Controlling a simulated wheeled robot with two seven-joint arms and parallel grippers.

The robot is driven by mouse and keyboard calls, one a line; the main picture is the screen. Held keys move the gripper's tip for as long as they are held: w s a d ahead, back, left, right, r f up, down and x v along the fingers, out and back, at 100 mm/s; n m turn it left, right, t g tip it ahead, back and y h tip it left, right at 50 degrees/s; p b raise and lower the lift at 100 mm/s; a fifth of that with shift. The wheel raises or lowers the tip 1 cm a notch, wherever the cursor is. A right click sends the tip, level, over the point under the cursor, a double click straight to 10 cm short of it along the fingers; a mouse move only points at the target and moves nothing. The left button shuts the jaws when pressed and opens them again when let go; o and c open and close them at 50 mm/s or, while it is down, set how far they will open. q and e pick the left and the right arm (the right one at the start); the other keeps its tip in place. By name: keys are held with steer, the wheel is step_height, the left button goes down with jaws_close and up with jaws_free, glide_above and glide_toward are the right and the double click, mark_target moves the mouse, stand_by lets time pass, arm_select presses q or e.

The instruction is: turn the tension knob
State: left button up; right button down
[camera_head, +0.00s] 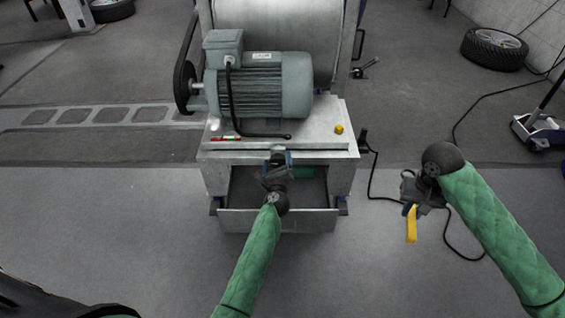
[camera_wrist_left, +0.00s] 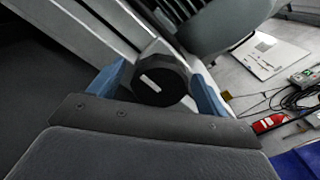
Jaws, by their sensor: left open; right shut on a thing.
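The tension knob, a dark faceted knob with a white mark (camera_wrist_left: 160,82), shows in the left wrist view. It sits between the two blue fingers of my left gripper (camera_wrist_left: 157,86), which is open around it; I cannot tell whether either finger touches it. In the head view my left gripper (camera_head: 278,161) is at the front of the machine (camera_head: 325,152), just below its top plate, and it largely hides the knob. My right gripper (camera_head: 411,208) is to the right of the machine, shut on a yellow object (camera_head: 411,226) that hangs down.
A grey motor (camera_head: 265,85) stands on the machine, with a belt wheel (camera_head: 184,82) at its left. A yellow button (camera_head: 339,129) is on the top plate. An open drawer (camera_head: 277,218) is below the left gripper. A black cable (camera_head: 373,175) runs along the floor at right.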

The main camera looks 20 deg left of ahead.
arm_select(q)
steer(key=c, duration=1)
arm_select(e)
steer(key=shift+r, duration=0.2)
